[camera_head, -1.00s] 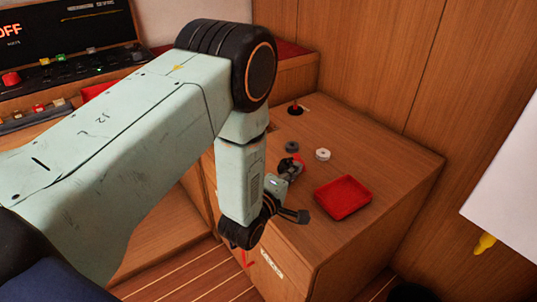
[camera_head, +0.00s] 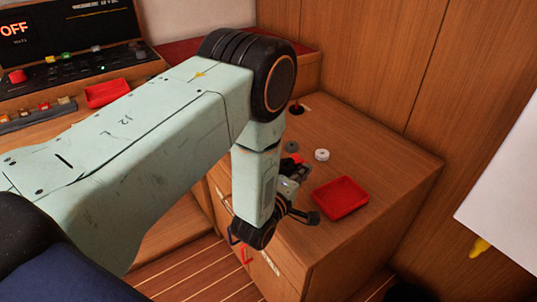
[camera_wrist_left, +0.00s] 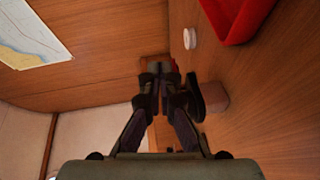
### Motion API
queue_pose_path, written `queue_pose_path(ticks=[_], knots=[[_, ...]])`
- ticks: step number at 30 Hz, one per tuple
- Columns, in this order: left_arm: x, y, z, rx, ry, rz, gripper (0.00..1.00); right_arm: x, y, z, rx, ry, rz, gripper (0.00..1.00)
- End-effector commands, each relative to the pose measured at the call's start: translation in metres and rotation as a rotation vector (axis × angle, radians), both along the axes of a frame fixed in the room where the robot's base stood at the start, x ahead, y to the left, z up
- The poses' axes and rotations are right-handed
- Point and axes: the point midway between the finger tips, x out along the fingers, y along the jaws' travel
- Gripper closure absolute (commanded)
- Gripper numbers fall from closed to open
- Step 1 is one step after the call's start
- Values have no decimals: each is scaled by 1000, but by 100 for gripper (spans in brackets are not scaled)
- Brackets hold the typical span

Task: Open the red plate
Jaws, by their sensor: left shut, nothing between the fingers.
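No thing is clearly marked as the red plate. A shallow red tray (camera_head: 341,197) lies on the wooden cabinet top; its corner shows in the left wrist view (camera_wrist_left: 238,18). My right gripper is out of view.
A second red tray (camera_head: 106,93) is on the console at left. Wooden walls close off the back and right.

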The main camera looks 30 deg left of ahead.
Motion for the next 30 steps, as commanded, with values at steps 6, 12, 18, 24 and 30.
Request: queue_pose_path(ticks=[6,12,18,24,30], knots=[[5,-6,1,1,0,0,100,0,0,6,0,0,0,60],[12,-13,1,0,0,-1,100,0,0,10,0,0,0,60],[16,-16,0,0,0,1,100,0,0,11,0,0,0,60],[19,-19,0,0,0,0,100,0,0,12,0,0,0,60],[19,-20,0,0,1,0,100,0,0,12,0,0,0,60]])
